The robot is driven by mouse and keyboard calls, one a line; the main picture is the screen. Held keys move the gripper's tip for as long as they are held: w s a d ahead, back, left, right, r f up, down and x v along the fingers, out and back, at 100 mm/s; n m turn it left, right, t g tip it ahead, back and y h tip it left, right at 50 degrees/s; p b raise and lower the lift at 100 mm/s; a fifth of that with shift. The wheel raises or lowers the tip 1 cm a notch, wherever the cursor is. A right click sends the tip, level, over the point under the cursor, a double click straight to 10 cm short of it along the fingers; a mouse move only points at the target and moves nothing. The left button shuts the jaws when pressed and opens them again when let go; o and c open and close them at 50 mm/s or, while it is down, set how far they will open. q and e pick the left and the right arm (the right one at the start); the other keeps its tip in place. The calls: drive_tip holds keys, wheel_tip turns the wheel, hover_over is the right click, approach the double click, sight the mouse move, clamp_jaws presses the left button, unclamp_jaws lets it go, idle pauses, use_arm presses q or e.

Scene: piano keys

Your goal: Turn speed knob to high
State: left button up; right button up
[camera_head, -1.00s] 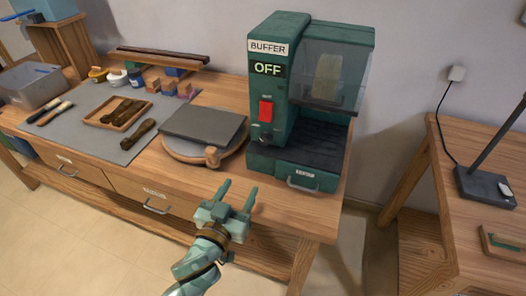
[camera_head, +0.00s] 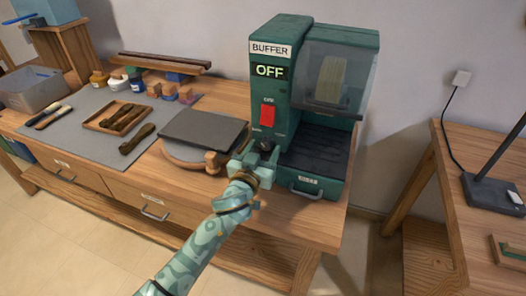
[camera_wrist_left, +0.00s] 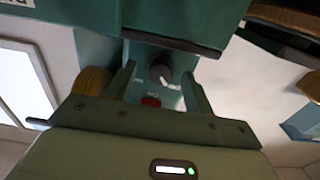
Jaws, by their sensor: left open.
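The green buffer machine (camera_head: 266,98) stands at the right end of the workbench, its display reading OFF. A red switch (camera_head: 267,116) is on its front, with the dark round speed knob (camera_head: 265,145) below it, partly hidden by my gripper. My left gripper (camera_head: 258,153) is open at the machine's front, right at the knob. In the left wrist view the knob (camera_wrist_left: 160,73) shows between the two spread fingers (camera_wrist_left: 158,76), with the red switch (camera_wrist_left: 151,101) nearer the palm. I cannot tell whether the fingers touch the knob. My right gripper is not in view.
A round turntable (camera_head: 188,154) with a dark slab is close on the left of my gripper. A grey mat (camera_head: 85,122) holds a wooden tray, brushes and jars. The buffer's drawer handle (camera_head: 305,191) is just right of the gripper. A second table (camera_head: 455,165) stands at right.

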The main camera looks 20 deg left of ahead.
use_arm(q)
drive_tip(key=c, duration=1)
drive_tip(key=shift+o, duration=0.2)
drive_tip(key=shift+m, duration=0.3)
drive_tip(key=m+p, duration=0.1)
drive_tip(key=m, duration=0.2)
drive_tip(key=shift+m, duration=0.3)
drive_tip(key=m, duration=0.4)
drive_tip(key=shift+m+p, duration=0.3)
drive_tip(key=shift+p, duration=0.1)
drive_tip(key=m, duration=0.4)
drive_tip(key=shift+m, duration=0.3)
drive_tip(key=shift+f+m+p, duration=0.1)
drive_tip(key=shift+m+p, duration=0.3)
drive_tip(key=shift+m, duration=1.8)
